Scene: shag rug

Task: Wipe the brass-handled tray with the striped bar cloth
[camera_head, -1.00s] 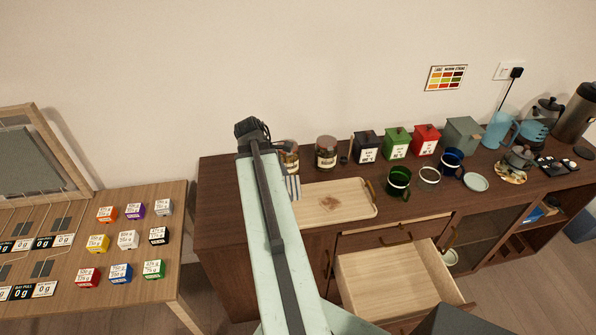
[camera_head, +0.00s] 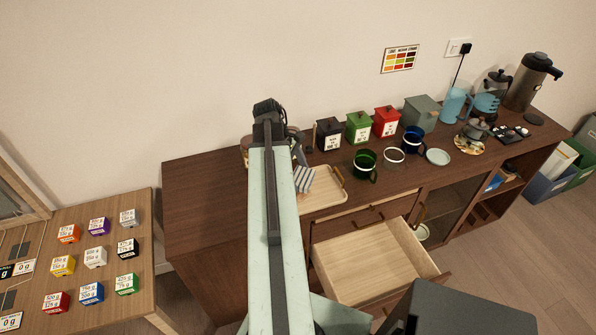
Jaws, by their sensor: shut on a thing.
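The brass-handled tray (camera_head: 328,199) is pale wood and lies on the dark sideboard. Only its right part shows, with a brass handle (camera_head: 337,176) at its right end; my arm hides the rest. The striped bar cloth (camera_head: 303,179), white with dark grey stripes, hangs from my gripper (camera_head: 298,156). The gripper is shut on the cloth, and its far side is partly hidden by my arm. The cloth is over the visible part of the tray; I cannot tell whether it touches the surface.
Behind the tray stand black (camera_head: 329,134), green (camera_head: 358,127) and red (camera_head: 386,121) canisters. A green glass mug (camera_head: 364,164) stands close right of the tray. An open, empty drawer (camera_head: 370,262) juts out in front. A side table (camera_head: 85,285) with small coloured boxes is at left.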

